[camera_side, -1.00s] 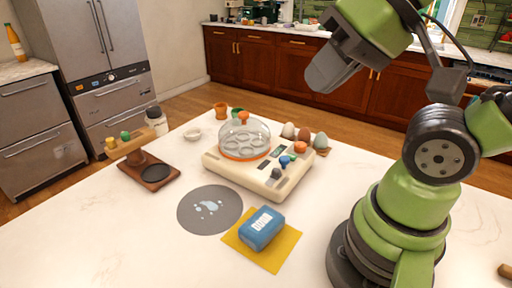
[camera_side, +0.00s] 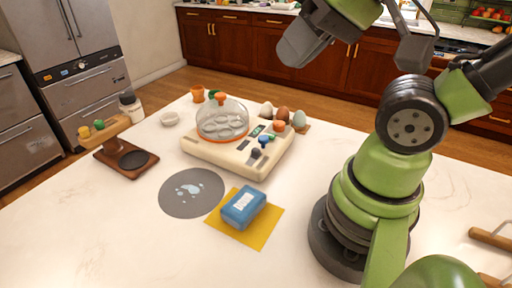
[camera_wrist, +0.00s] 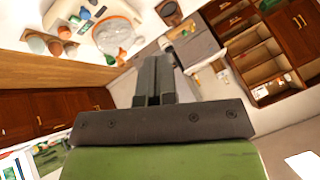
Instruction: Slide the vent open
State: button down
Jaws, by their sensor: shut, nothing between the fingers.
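A cream egg cooker (camera_side: 205,153) with a clear dome lid (camera_side: 222,118) and an orange top knob (camera_side: 218,97) stands on the counter. Its right side carries a small display, a blue control (camera_side: 263,139), a dark control (camera_side: 255,153) and an orange piece (camera_side: 279,127). I cannot tell which part is the vent. My gripper (camera_side: 290,52) is high above the counter, well apart from the cooker. In the wrist view my gripper (camera_wrist: 155,72) is shut and empty, and the dome (camera_wrist: 115,36) shows at upper left.
Several eggs (camera_side: 283,114) sit just behind the cooker's right side. A wooden stand (camera_side: 120,167) is at left. The front left counter is clear.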

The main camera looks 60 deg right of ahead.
jog(key=c, duration=1.3)
grip_release()
jog(key=shift+w, duration=0.2)
jog(key=o, duration=0.3)
jog(key=w+d+f+m+g+h, duration=0.1)
jog(key=w+d+f+m+g, duration=0.3)
jog(key=w+m, duration=0.4)
notch_tip(320, 180, down, 2)
jog(key=shift+d+f+h, duration=0.15)
jog(key=shift+d+h, duration=0.25)
jog(key=shift+d, duration=0.15)
jog(key=m+g, duration=0.3)
jog(key=m, duration=0.3)
send_over(256, 149)
notch_tip(256, 149, down, 9)
jog(key=shift+f, duration=0.85)
notch_tip(256, 149, down, 9)
